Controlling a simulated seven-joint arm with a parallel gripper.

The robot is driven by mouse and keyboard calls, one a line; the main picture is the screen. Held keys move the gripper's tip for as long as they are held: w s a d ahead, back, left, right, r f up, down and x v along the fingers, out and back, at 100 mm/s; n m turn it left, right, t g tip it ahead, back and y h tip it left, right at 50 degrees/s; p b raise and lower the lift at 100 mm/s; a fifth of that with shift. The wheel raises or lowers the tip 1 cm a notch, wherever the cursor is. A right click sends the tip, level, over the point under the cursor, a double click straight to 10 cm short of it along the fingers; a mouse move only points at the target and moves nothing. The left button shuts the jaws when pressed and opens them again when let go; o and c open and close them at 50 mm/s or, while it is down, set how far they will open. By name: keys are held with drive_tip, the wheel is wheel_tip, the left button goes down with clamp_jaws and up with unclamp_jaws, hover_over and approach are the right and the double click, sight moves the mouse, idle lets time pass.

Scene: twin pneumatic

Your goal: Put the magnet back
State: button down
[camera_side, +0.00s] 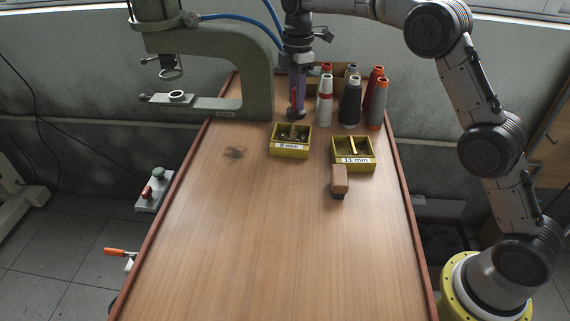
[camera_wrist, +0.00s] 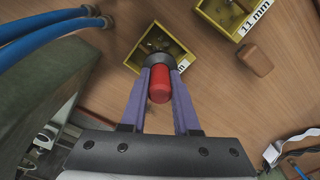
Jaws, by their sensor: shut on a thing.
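The magnet, which I take to be the red-handled piece with a dark round end (camera_wrist: 160,87), is held between the purple fingers of my gripper (camera_wrist: 161,72). In the side view, my gripper (camera_side: 298,92) points down at the far end of the table, just left of the thread cones. The magnet (camera_side: 293,103) shows there with its dark end low, behind the left yellow box (camera_side: 290,154). I cannot tell whether it touches the table. In the wrist view, the dark end overlaps that box (camera_wrist: 133,62).
A second yellow box labelled 11 mm (camera_side: 353,168) stands to the right, with a brown block (camera_side: 339,179) before it. Several thread cones (camera_side: 350,103) stand close to my gripper's right. A green press (camera_side: 255,80) is on the left. The table's front (camera_side: 270,260) is clear.

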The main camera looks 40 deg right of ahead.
drive_tip(key=s+a+r, duration=0.2)
drive_tip(key=s+a, duration=0.2)
drive_tip(key=s, duration=0.8)
drive_tip(key=s+a+r, duration=0.2)
drive_tip(key=s+a, duration=0.2)
drive_tip(key=s, duration=0.7)
drive_tip(key=shift+n, duration=0.4)
drive_tip(key=w+a+f, duration=0.1)
drive_tip(key=w+f, duration=0.2)
drive_tip(key=w, duration=0.1)
drive_tip(key=w+a+f, duration=0.2)
drive_tip(key=w+f, duration=0.1)
drive_tip(key=w, duration=0.1)
drive_tip(key=w+a+f, duration=0.1)
drive_tip(key=w+f, duration=0.2)
drive_tip(key=w, duration=0.1)
drive_tip(key=shift+w+a, duration=0.25)
drive_tip(key=shift+w, duration=0.05)
drive_tip(key=shift+w+a+f, duration=0.1)
drive_tip(key=shift+w+f, duration=0.05)
drive_tip(key=shift+f, duration=0.8)
drive_tip(key=shift+w+f, duration=0.15)
drive_tip(key=shift+f, duration=0.8)
drive_tip(key=shift+f, duration=0.2)
drive_tip(key=c, duration=0.7)
unclamp_jaws()
drive_tip(key=shift+o, duration=0.2)
